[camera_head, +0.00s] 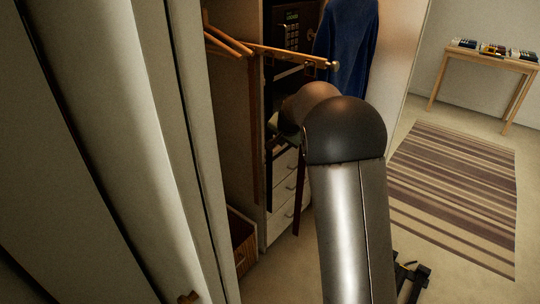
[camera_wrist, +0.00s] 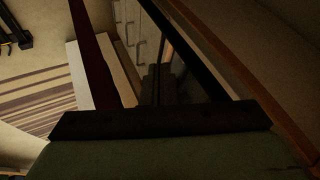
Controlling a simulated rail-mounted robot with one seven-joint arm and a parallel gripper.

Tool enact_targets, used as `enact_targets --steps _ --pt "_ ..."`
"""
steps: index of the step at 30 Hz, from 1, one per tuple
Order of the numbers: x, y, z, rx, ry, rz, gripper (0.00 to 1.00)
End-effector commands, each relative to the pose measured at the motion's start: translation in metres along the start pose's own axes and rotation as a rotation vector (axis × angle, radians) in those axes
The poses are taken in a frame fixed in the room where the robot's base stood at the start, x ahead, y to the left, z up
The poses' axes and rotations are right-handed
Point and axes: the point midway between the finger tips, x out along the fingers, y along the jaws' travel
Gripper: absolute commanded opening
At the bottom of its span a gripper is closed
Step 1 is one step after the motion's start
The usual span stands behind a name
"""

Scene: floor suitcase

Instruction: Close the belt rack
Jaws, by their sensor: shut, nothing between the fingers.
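The belt rack cannot be picked out clearly; it lies in the dark closet area partly hidden behind my arm. A dark reddish belt-like strip (camera_head: 299,198) hangs beside my arm in the head view and shows in the wrist view (camera_wrist: 95,55). A black strip runs diagonally on the right of the wrist view (camera_wrist: 205,50). My gripper (camera_wrist: 158,72) is shut and empty, its dark fingers between these two strips. I cannot tell whether it touches either. In the head view my gripper is mostly hidden by my wrist, in front of the closet.
A wooden rail (camera_head: 290,55) with hangers sticks out above. A safe (camera_head: 291,30), a blue garment (camera_head: 345,40) and white drawers (camera_head: 284,195) are in the closet. A woven basket (camera_head: 243,245) stands low. A striped rug (camera_head: 455,190) and a wooden table (camera_head: 484,57) lie to the right.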

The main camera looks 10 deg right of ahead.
Motion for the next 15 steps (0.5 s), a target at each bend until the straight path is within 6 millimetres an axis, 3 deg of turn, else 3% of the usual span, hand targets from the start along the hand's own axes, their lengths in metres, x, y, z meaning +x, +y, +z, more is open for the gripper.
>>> enact_targets --steps 8,15 --pt "0.034 -0.003 -0.008 0.023 0.019 -0.008 0.00" --pt "0.078 -0.004 -0.009 0.021 0.019 -0.008 0.00"
